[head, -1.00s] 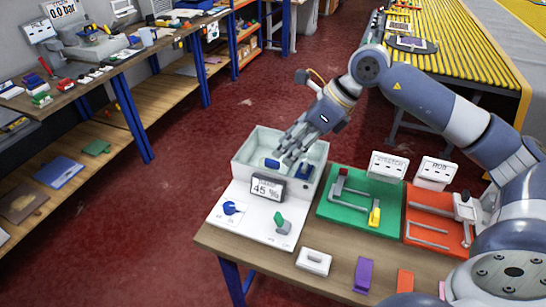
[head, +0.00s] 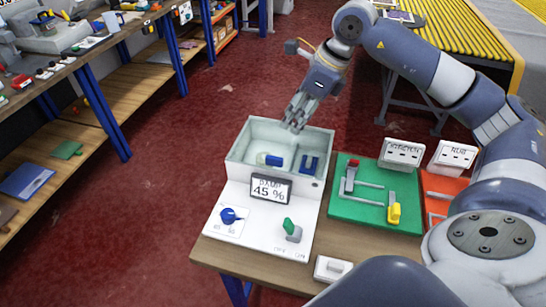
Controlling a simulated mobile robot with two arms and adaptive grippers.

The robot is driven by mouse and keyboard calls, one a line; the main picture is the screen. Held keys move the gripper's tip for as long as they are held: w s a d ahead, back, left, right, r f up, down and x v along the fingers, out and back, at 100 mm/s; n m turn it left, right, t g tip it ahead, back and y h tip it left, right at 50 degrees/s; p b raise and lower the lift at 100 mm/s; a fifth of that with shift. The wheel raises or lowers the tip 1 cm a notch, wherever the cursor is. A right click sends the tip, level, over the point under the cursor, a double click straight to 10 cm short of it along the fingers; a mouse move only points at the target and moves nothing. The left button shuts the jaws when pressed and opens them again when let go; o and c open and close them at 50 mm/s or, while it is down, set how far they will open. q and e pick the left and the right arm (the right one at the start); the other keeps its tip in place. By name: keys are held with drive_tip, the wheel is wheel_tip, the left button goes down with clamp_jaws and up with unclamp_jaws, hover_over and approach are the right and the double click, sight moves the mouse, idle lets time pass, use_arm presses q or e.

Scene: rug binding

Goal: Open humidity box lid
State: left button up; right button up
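The humidity box (head: 238,160) is a pale grey-white box at the back of a white unit on the near table. Its inside shows, with a blue-and-white item (head: 270,159) and a blue U-shaped piece (head: 309,163) in it. I cannot tell a separate lid; a clear one may be there. A display (head: 271,190) on the front reads 45 %. My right gripper (head: 294,122) points down at the box's back rim, with its fingertips over or just behind it; contact is unclear, and so is its finger gap. My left gripper is out of view.
A blue knob (head: 229,215) and a green switch (head: 290,228) sit on the unit's front. A green board (head: 350,211) with a clamp stands to the right, with an orange board (head: 436,190) beyond. Red floor (head: 180,185) is open to the left.

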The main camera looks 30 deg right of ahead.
sight(275, 157)
drive_tip(key=x, duration=0.4)
drive_tip(key=b+x, duration=0.1)
drive_tip(key=x, duration=0.8)
drive_tip(key=shift+s+d+f, duration=0.3)
drive_tip(key=shift+d+f, duration=0.05)
drive_tip(key=shift+x, duration=0.85)
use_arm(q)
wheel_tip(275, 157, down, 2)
use_arm(e)
drive_tip(key=shift+c, duration=0.5)
clamp_jaws()
